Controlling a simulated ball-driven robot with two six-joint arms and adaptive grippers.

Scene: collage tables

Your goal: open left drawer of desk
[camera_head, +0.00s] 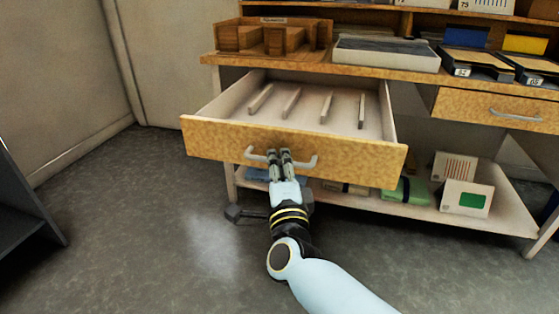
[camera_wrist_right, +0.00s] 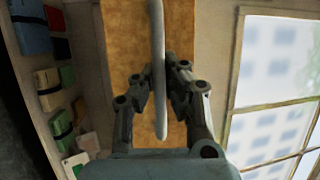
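The desk's left drawer (camera_head: 220,142) is pulled far out toward me in the head view, its pale inside showing several thin dividers. It has a speckled orange-brown front and a grey bar handle (camera_head: 309,161). My right gripper (camera_head: 279,155) is at the middle of this handle, its two fingers close together. In the right wrist view the handle (camera_wrist_right: 158,45) runs between the fingers (camera_wrist_right: 162,80), which are closed in on it from both sides. The part of the handle behind the fingers is hidden in the head view. My left gripper is not in view.
The desk top (camera_head: 352,69) carries a wooden organizer (camera_head: 270,38), a pale tray (camera_head: 387,52) and dark trays. A right drawer (camera_head: 480,107) is shut. The lower shelf (camera_head: 420,210) holds boxes and packets. A dumbbell (camera_head: 240,213) lies on the floor.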

